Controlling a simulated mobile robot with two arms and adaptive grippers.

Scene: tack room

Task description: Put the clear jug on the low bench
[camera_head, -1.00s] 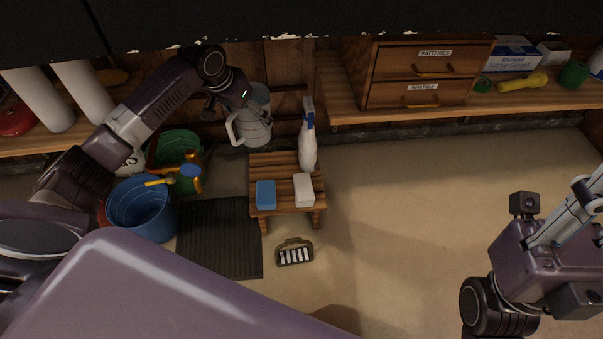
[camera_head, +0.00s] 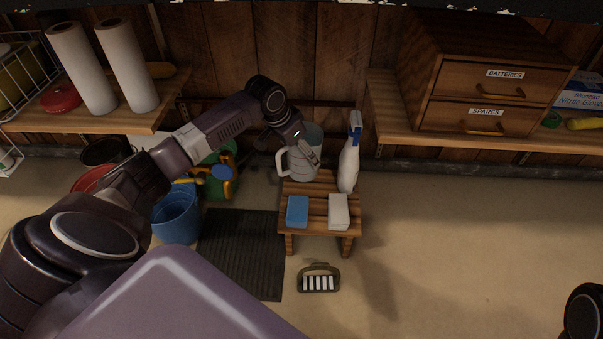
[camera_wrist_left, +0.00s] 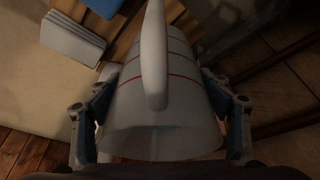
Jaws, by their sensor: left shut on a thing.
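The clear jug (camera_head: 301,166), pale with a side handle, is at the back-left of the low bench (camera_head: 318,187) in the head view. My left gripper (camera_head: 305,150) is shut on it from above. In the left wrist view, the fingers sit on both sides of the jug (camera_wrist_left: 178,95), with its handle between them and red lines around its body. Its base overlaps the bench's back edge in the head view; I cannot tell whether it touches the slats. My right gripper is out of view; only a dark part of my right arm shows at lower right.
On the bench, a white spray bottle (camera_head: 349,160) with a blue top stands close right of the jug. A blue sponge (camera_head: 297,211) and a white block (camera_head: 338,211) lie at the front.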

